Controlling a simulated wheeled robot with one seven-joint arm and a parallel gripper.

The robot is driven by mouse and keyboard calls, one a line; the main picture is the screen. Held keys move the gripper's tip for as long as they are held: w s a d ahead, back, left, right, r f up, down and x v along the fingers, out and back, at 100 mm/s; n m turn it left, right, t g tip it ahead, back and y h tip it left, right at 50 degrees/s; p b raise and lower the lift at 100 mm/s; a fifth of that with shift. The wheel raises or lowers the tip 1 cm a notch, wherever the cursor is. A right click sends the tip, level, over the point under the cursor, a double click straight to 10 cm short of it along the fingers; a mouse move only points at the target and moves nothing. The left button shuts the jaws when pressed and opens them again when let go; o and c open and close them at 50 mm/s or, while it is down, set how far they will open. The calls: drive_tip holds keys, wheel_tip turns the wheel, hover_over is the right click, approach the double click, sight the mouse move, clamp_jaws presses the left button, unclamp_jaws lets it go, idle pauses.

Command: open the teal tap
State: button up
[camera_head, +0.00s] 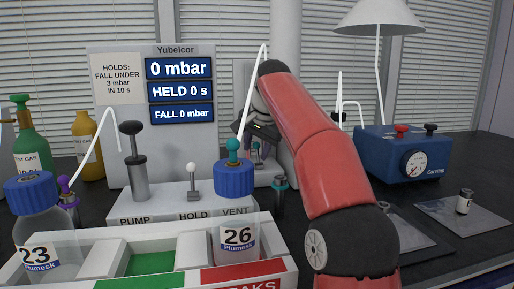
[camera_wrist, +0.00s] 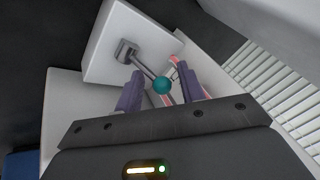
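In the head view, a teal fitting (camera_head: 233,147) stands above the blue cap of bottle 26 (camera_head: 238,238), near the VENT label. In the wrist view, a teal ball (camera_wrist: 161,86) sits on the end of a thin grey rod from a small grey mount on a pale box. My gripper (camera_wrist: 160,92) is open, its two purple fingers on either side of the teal ball with gaps visible. In the head view, my gripper (camera_head: 256,132) is behind bottle 26, partly hidden by my red arm. I cannot tell whether fitting and ball are one part.
Bottle 23 (camera_head: 40,235) and bottle 26 stand in a white rack (camera_head: 75,270) in front. Behind are a pump handle (camera_head: 133,160), a HOLD lever (camera_head: 192,180) and a display reading 0 mbar (camera_head: 179,68). A blue gauge box (camera_head: 400,150) stands at right.

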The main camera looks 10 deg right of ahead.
clamp_jaws()
drive_tip(key=shift+s+b, duration=0.1)
drive_tip(key=shift+b, duration=0.3)
drive_tip(key=t+b, duration=0.1)
drive_tip(key=b, duration=0.1)
drive_tip(key=s+t+b, duration=0.1)
drive_tip(key=b, duration=0.2)
drive_tip(key=shift+f, duration=0.2)
drive_tip(key=t+b, duration=0.1)
drive_tip(key=b, duration=0.1)
drive_tip(key=s+t+b, duration=0.1)
drive_tip(key=b, duration=0.2)
drive_tip(key=shift+r+t, duration=0.2)
drive_tip(key=shift+t, duration=0.2)
drive_tip(key=shift+s+r+t+b, duration=0.25)
drive_tip(key=shift+t+b, duration=0.35)
drive_tip(key=shift+b, duration=0.5)
drive_tip(key=shift+r, duration=0.1)
drive_tip(key=shift+o, duration=0.6)
unclamp_jaws()
